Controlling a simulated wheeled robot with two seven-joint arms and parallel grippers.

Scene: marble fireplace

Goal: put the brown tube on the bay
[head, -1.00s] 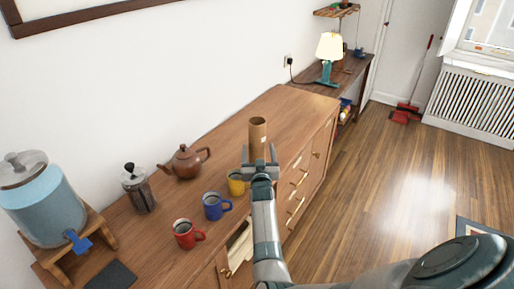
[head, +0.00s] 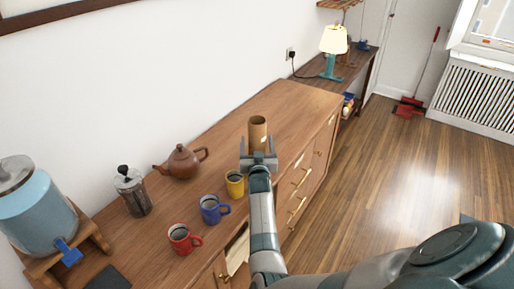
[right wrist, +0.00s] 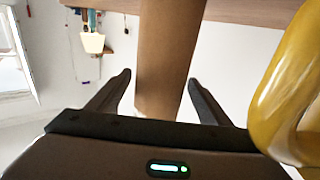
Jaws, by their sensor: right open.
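The brown tube (head: 257,131) is an open-topped cardboard cylinder standing upright on the wooden sideboard (head: 290,108), near its front edge. My right gripper (head: 259,158) is at the near side of the tube, low down, and hides its base in the head view. In the right wrist view the tube (right wrist: 167,50) appears between the two spread fingers of my right gripper (right wrist: 160,78), with the fingers apart. I cannot tell which part of the scene is the bay. My left gripper is out of view.
A yellow mug (head: 234,184) stands close beside my right gripper; it looms large in the right wrist view (right wrist: 290,80). The sideboard's far end is clear.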

